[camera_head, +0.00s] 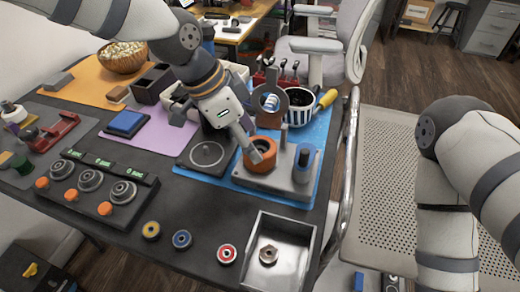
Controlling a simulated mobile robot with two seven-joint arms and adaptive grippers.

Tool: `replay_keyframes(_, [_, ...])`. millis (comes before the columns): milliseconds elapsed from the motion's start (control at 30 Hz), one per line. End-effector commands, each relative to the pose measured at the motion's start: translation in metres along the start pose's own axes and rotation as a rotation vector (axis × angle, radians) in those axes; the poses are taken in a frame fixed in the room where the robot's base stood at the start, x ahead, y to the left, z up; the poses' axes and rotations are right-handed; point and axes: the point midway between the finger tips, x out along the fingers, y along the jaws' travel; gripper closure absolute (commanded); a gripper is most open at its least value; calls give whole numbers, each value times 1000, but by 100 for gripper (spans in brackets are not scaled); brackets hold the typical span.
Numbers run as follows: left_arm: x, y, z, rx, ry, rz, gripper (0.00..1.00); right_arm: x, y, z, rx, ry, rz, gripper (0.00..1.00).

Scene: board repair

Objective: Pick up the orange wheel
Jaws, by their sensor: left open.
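An orange ring-shaped wheel (251,165) sits on a grey fixture (275,182) on the blue mat, right of the table's middle. My left gripper (222,137) comes down from the upper left with its fingers spread. One finger reaches over the orange wheel and covers part of it; I cannot tell whether they touch. Nothing shows between the fingers. My right arm (470,165) shows at the right, but its gripper is out of view.
Yellow (151,230), blue (182,240) and red (227,254) wheels lie near the front edge. A brown wheel (268,254) lies in a metal tray (304,245). A striped cup (300,110) stands close behind the fixture. A knob panel (90,195) is at left.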

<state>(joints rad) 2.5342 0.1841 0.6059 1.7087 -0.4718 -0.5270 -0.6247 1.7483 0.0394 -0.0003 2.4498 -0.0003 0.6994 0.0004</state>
Motion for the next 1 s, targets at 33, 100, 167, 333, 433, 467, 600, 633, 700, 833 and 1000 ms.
replay_keyframes(33, [7,0,-1,1,-1,0,40,1,0,0,0,-2,0,70])
replay_keyframes(100, [21,0,-3,0,-2,3,40,2,0,1,0,-6,0,70])
replay_keyframes(167, [33,0,-6,1,-1,3,40,4,0,2,-1,-10,1,70])
replay_keyframes(333, [53,-1,-8,1,1,-1,40,6,0,3,-1,-16,1,70])
replay_keyframes(433, [53,-2,-8,1,2,-4,40,6,0,3,-1,-15,1,70])
replay_keyframes(467, [53,-2,-8,1,2,-4,40,6,0,3,-1,-15,1,70])
replay_keyframes(600, [52,-2,-8,1,2,-4,53,6,0,3,-1,-14,1,70])
replay_keyframes(633, [52,-2,-8,1,2,-4,60,6,0,3,-1,-14,1,70])
replay_keyframes(700, [52,-2,-8,1,2,-3,76,6,0,3,-1,-14,1,70])
replay_keyframes(833, [52,-2,-8,1,2,-4,77,6,0,3,-1,-14,1,70])
replay_keyframes(1000, [50,-2,-9,1,2,-4,77,6,0,2,-1,-14,1,70])
